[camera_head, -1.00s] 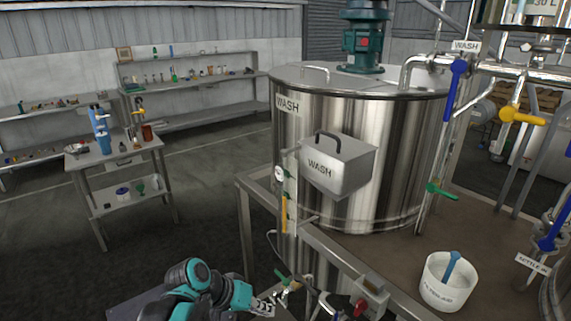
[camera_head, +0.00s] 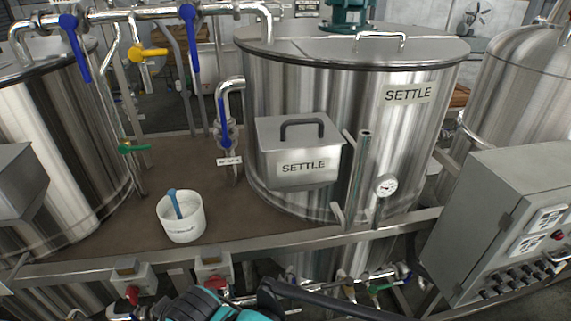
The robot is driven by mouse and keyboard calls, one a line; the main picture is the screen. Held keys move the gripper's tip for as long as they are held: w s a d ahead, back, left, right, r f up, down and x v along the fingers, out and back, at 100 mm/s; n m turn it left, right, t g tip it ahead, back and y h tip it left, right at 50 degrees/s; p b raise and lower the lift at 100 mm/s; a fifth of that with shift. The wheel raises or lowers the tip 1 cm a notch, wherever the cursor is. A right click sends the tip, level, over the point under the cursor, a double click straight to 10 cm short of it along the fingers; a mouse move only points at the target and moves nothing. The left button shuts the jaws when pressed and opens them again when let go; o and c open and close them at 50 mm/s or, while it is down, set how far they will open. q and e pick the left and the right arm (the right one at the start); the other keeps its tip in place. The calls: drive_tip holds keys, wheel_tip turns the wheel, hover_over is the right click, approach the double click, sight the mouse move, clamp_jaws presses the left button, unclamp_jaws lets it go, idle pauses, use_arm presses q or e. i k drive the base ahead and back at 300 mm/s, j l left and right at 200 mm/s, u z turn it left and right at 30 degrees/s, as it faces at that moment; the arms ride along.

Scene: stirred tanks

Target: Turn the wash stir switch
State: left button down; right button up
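The control cabinet (camera_head: 500,230) at the right has a row of dark knobs (camera_head: 515,278), a red button (camera_head: 557,236) and small white panels. Their labels are too small to read, so I cannot tell which is the wash stir switch. Two grey boxes with red handles, a left one (camera_head: 130,280) and a right one (camera_head: 213,268), sit on the front rail. The wash tank (camera_head: 60,150) is partly in view at the left. Teal and black parts of my arm show at the bottom edge, below the rail. I make out no gripper fingers.
The settle tank (camera_head: 400,150) stands in the middle, with a lidded box (camera_head: 297,155) on its front. A white tub (camera_head: 182,222) with a blue scoop stands on the brown deck between the tanks. Pipes and valves run below the front rail (camera_head: 390,227).

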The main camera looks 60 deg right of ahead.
sight(496, 277)
drive_tip(key=z, duration=4)
